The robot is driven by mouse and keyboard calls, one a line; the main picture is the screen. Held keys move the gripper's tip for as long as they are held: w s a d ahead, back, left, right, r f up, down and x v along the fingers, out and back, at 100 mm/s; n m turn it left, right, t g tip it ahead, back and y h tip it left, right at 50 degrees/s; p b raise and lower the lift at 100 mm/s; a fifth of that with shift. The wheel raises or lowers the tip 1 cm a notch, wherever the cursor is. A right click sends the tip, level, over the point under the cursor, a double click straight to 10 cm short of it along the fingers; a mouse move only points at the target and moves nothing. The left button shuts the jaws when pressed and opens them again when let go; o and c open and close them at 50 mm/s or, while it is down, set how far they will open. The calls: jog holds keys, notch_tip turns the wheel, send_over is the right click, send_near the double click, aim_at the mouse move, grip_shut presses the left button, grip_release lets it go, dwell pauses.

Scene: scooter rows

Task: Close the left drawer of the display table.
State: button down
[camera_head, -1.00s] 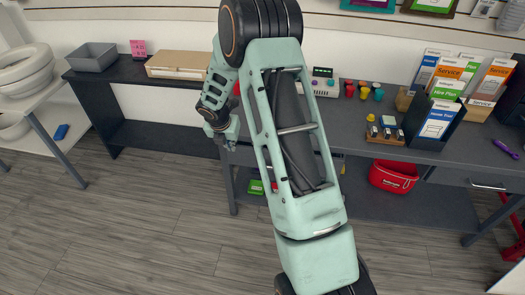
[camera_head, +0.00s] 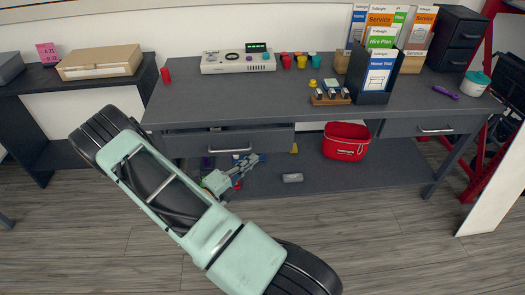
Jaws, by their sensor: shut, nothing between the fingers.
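The display table (camera_head: 180,100) is long and dark grey, against the wall. Its left drawer (camera_head: 200,144) has a grey front and a silver handle (camera_head: 241,150), and shows below the tabletop's left half. The drawer seems to stand out a little, with a small light item at its upper edge; I cannot tell how far. The right drawer (camera_head: 405,128) looks flush. My gripper (camera_head: 252,161) is shut and empty, just below and in front of the left drawer's handle. I cannot tell whether it touches the drawer. My arm comes in from the lower middle, bent at the left.
A console (camera_head: 238,61), cups and a brochure stand (camera_head: 374,85) are on the tabletop. A red ladder frame (camera_head: 480,165) and white panel (camera_head: 495,185) stand at the right. The front floor is clear.

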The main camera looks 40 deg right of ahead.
jog(key=b, duration=0.2)
send_near(269, 132)
jog(key=s+d, duration=0.4)
jog(key=d, duration=0.2)
jog(key=w, duration=0.1)
jog(key=w+d, duration=0.1)
jog(key=w, duration=0.1)
jog(key=shift+d+f, duration=0.1)
jog(key=shift+d, duration=0.1)
jog(key=shift+w+d, duration=0.15)
jog(key=shift+w, duration=0.2)
jog(key=shift+w+d, duration=0.75)
jog(key=shift+w, duration=0.35)
jog(key=shift+s+a, duration=0.1)
jog(key=shift+s, duration=0.05)
